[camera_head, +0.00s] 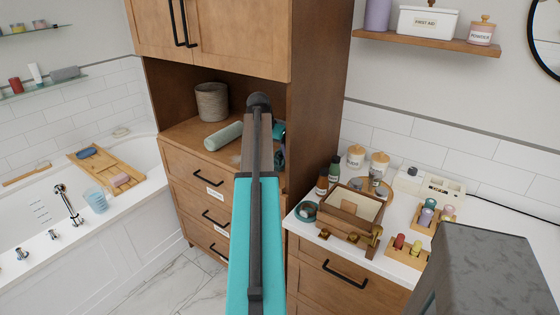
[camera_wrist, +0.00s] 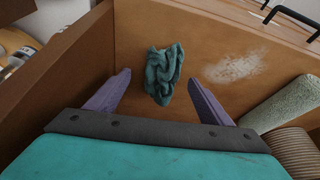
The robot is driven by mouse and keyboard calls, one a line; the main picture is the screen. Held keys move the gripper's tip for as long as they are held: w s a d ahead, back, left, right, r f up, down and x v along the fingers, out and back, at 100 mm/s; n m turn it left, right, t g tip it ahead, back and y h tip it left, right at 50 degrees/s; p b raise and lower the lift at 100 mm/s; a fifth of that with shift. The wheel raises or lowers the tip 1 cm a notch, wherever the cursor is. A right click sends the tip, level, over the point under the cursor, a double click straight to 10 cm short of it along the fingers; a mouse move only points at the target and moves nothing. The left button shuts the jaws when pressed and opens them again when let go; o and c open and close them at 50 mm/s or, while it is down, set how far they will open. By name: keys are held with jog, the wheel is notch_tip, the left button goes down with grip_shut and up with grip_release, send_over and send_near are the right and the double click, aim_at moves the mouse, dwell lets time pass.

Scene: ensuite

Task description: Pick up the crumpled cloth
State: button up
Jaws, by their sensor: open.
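The crumpled cloth (camera_wrist: 163,73) is dark teal and lies in folds on the wooden shelf surface in the wrist view. My gripper (camera_wrist: 160,79) is open, with its two purple fingers apart. In that picture the cloth shows between and beyond the fingertips, and no finger visibly touches it. The height of the fingers above the shelf is hard to tell. In the head view my arm reaches into the cabinet niche and hides most of the gripper area; I cannot clearly make out the cloth there.
A pale green rolled towel (camera_head: 223,136) and a woven basket (camera_head: 212,101) stand left of my arm in the niche. The cabinet's side panel (camera_wrist: 62,62) is close beside the left finger. A pale smear (camera_wrist: 236,67) marks the shelf. A cluttered white counter (camera_head: 400,215) lies right.

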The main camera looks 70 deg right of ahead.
aim_at(276, 160)
jog(key=shift+f, duration=0.1)
jog(key=shift+p+x, duration=0.85)
jog(key=shift+x, duration=1.6)
jog(key=shift+w, duration=0.1)
jog(key=c, duration=1.1)
